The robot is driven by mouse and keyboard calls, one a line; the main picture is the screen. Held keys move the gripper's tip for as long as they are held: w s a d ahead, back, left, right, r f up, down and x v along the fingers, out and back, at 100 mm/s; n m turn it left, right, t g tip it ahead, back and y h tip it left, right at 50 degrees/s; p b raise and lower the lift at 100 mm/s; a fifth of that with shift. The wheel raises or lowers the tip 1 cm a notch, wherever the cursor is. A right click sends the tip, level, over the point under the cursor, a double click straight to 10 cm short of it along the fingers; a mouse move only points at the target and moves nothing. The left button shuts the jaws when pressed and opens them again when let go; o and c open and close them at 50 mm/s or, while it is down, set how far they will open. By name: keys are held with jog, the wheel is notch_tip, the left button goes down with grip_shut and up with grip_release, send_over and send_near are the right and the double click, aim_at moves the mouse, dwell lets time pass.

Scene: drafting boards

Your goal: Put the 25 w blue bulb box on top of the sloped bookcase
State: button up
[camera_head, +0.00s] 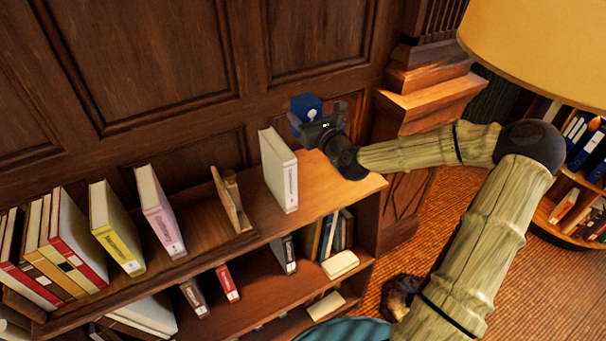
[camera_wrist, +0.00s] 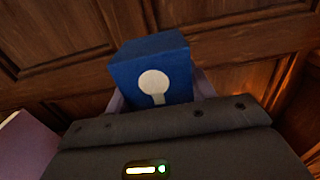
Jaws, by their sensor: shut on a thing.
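The blue bulb box (camera_head: 307,106) is in my gripper (camera_head: 308,121), above the right end of the bookcase top. In the wrist view the blue box (camera_wrist: 152,72) shows a pale bulb picture on its face, and my gripper (camera_wrist: 155,98) is shut on it with a finger at each side. No wattage can be read. The sloped bookcase (camera_head: 325,195) runs along the panelled wall, with a bare wooden patch at its right end. The box is close to the wall; its gap above the top cannot be judged.
A white book (camera_head: 279,170) stands upright just left of my gripper. A wooden bookend (camera_head: 230,200) and several books stand further left. A wooden pillar (camera_head: 425,100) rises to the right. A yellow lampshade (camera_head: 545,50) hangs at the upper right.

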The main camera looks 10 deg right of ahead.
notch_tip(320, 180, down, 17)
jog(key=p, duration=0.2)
jog(key=shift+s+p, duration=0.15)
jog(key=shift+p, duration=0.2)
jog(key=shift+f, duration=0.1)
jog(key=f, duration=0.2)
jog(key=f+p, duration=0.1)
jog(key=f, duration=0.1)
jog(key=shift+w, duration=0.25)
jog(key=shift+d+f, duration=0.1)
jog(key=shift+d, duration=0.15)
jog(key=shift+s, duration=0.1)
jog(key=shift+a+f, duration=0.1)
jog(key=shift+f, duration=0.05)
jog(key=o, duration=1.1)
jog(key=shift+a, duration=0.35)
jog(key=shift+c, duration=0.2)
jog(key=shift+s+d, duration=0.1)
jog(key=shift+s, duration=0.05)
